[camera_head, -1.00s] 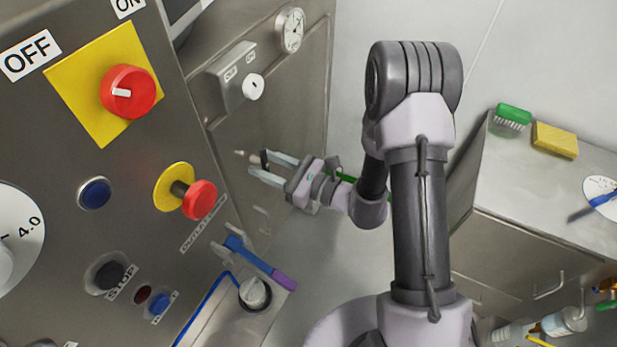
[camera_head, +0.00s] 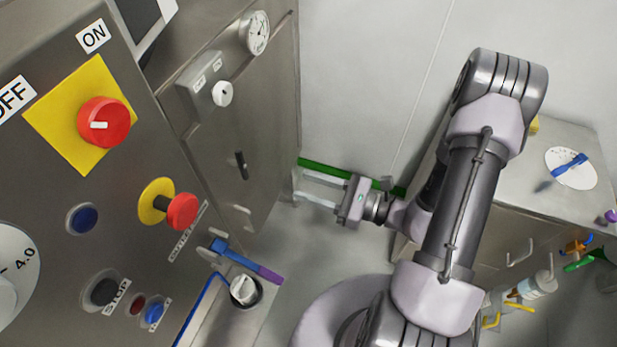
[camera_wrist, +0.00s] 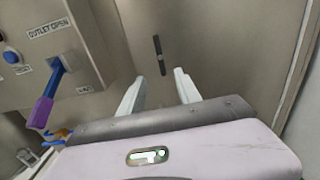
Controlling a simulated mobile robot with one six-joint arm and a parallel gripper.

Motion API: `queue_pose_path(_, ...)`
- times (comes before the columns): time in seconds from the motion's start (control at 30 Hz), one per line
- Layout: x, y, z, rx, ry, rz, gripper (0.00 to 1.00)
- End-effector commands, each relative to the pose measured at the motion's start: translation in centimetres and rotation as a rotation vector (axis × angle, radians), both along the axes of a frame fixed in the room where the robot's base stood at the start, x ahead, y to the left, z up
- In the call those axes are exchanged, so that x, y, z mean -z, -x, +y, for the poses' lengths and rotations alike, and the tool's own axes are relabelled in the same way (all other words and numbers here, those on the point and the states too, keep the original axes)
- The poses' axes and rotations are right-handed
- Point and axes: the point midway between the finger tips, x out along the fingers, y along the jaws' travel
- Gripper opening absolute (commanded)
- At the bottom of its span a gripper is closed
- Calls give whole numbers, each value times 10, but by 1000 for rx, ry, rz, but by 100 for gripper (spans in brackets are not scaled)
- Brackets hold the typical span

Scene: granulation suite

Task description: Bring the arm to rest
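My gripper (camera_head: 318,188) is in the middle of the head view, to the right of the steel cabinet and clear of it. Its two pale fingers point left and are spread apart with nothing between them. In the wrist view the gripper (camera_wrist: 160,88) is also open and empty. A dark handle (camera_wrist: 158,55) on the cabinet door lies beyond the fingertips there, apart from them. The same handle (camera_head: 241,165) shows in the head view, left of the gripper. My arm is bent at the elbow, on the right.
A control panel (camera_head: 150,285) with a red knob (camera_head: 104,122) and a red button (camera_head: 182,211) stands at left. A blue and purple lever (camera_head: 245,261) sticks out below it. A steel table (camera_head: 525,185) with a white disc (camera_head: 570,168) is at right. Hooks hold bottles under its edge.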

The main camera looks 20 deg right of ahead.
Motion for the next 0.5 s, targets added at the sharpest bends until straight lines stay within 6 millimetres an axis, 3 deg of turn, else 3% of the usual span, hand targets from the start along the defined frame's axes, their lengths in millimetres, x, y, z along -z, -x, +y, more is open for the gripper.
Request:
queue_pose_path(0.17,-3,0,2,-15,8,-5,40)
queue_pose_path(0.27,-30,11,24,-167,94,-59,40)
queue_pose_path(0.4,-82,65,74,-601,429,-197,40)
queue_pose_path(0.5,-101,105,82,-855,760,-308,40)
